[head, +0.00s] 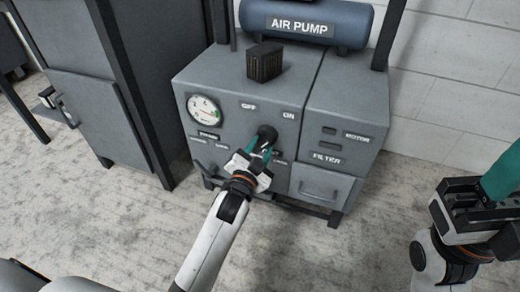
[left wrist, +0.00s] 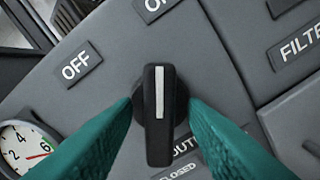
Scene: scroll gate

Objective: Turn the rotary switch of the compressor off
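The compressor's rotary switch (head: 267,135) is a black knob on the front of the grey cabinet. In the left wrist view the knob (left wrist: 160,115) has a white line pointing up toward the ON label (left wrist: 157,6). The OFF label (left wrist: 76,67) is at the upper left. My left gripper (head: 262,147) is at the knob, and its teal fingers (left wrist: 162,110) are on either side of the handle with a narrow gap visible. The fingertips partly cover the round base. My right gripper (head: 500,185) is at the right edge, partly cut off, away from the cabinet.
A pressure gauge (head: 204,110) sits left of the switch. The blue AIR PUMP tank (head: 305,20) and a black finned block (head: 265,62) are on top. A lever (head: 205,172) is low on the left. A dark cabinet (head: 95,100) stands at left. Floor in front is clear.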

